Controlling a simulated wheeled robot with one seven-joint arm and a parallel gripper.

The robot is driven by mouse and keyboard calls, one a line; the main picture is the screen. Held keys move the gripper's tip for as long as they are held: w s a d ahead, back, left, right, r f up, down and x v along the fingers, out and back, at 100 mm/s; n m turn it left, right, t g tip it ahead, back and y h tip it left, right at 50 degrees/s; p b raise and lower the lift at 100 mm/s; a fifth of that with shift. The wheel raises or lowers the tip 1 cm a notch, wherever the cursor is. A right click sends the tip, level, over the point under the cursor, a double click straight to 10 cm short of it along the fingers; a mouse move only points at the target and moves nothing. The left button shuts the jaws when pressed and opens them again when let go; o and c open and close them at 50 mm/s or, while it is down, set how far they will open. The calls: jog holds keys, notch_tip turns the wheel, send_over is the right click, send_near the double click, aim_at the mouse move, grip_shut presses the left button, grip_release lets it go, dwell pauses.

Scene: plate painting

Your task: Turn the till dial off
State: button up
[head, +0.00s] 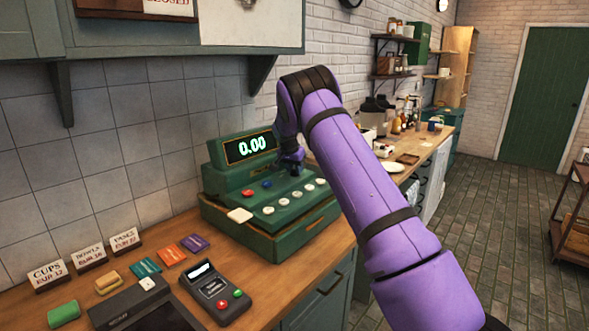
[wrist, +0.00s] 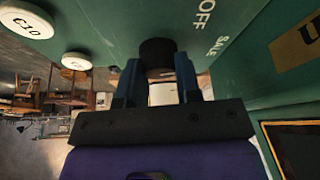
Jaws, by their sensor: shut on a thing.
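In the head view my gripper (head: 292,163) is at the till's upper right, and the dial is hidden there. I cannot tell which setting the dial points to.
White keys (head: 283,202) and a red key (head: 248,193) sit on the till's sloped face. A card reader (head: 216,290), coloured cards (head: 171,255) and price signs (head: 48,276) lie to the left. A wall cabinet (head: 170,30) hangs above.

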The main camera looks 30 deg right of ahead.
jog(key=n+t+y, duration=0.1)
jog(key=n, duration=0.2)
jog(key=shift+d, duration=0.1)
jog(key=shift+n+t+y, duration=0.4)
jog(key=shift+n+y, duration=0.1)
jog(key=shift+n, duration=1.3)
jog(key=o, duration=0.9)
jog(key=v, duration=1)
jog(key=shift+s+r, duration=0.1)
jog(key=shift+r, duration=0.3)
